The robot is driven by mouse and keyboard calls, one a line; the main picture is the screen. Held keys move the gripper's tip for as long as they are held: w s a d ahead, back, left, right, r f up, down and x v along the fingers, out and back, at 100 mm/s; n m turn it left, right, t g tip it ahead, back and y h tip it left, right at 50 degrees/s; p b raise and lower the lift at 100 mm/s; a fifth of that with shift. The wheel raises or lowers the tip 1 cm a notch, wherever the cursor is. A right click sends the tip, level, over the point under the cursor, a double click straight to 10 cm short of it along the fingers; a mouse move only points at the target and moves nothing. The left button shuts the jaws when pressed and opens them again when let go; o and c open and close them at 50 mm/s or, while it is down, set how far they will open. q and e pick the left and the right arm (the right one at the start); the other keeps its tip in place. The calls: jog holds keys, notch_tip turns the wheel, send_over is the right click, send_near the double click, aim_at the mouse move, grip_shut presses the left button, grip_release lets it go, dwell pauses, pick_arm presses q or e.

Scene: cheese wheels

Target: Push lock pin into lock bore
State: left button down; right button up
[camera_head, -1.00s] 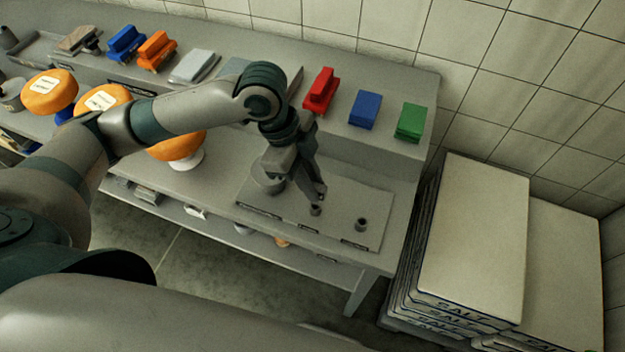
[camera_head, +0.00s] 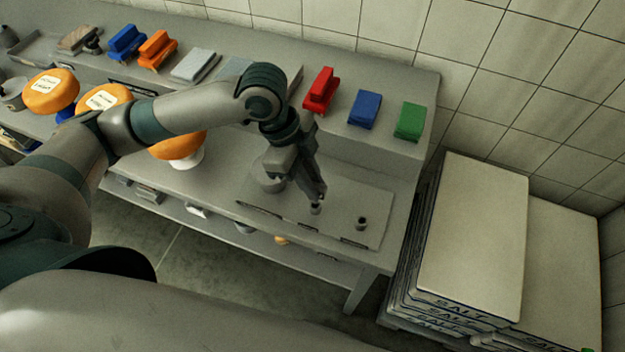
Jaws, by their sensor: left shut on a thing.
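My left gripper (camera_head: 317,197) points down over the grey board (camera_head: 345,203) at the right end of the table. Its fingers are together right above a small dark cylindrical piece (camera_head: 315,209) standing on the board. What the fingers hold is too small and too hidden to make out. I cannot tell whether the pin is in a bore. A second small dark cylinder (camera_head: 361,223) stands apart to the right on the board. A larger grey round piece (camera_head: 268,178) is partly hidden behind the gripper. My right gripper is not in view.
Red (camera_head: 319,90), blue (camera_head: 364,109) and green (camera_head: 409,121) blocks sit on the raised back shelf. Orange cheese wheels (camera_head: 50,91) stand at the left, one under my left arm. Stacked salt bags (camera_head: 470,240) stand right of the table. The board's right part is mostly clear.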

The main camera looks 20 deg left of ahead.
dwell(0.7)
pick_arm(q)
jog(key=shift+p, duration=0.7)
dwell(0.5)
jog(key=shift+f+b, duration=0.65)
jog(key=shift+f, duration=1.35)
jog(key=c, duration=1.6)
grip_release()
jog(key=shift+r, duration=0.15)
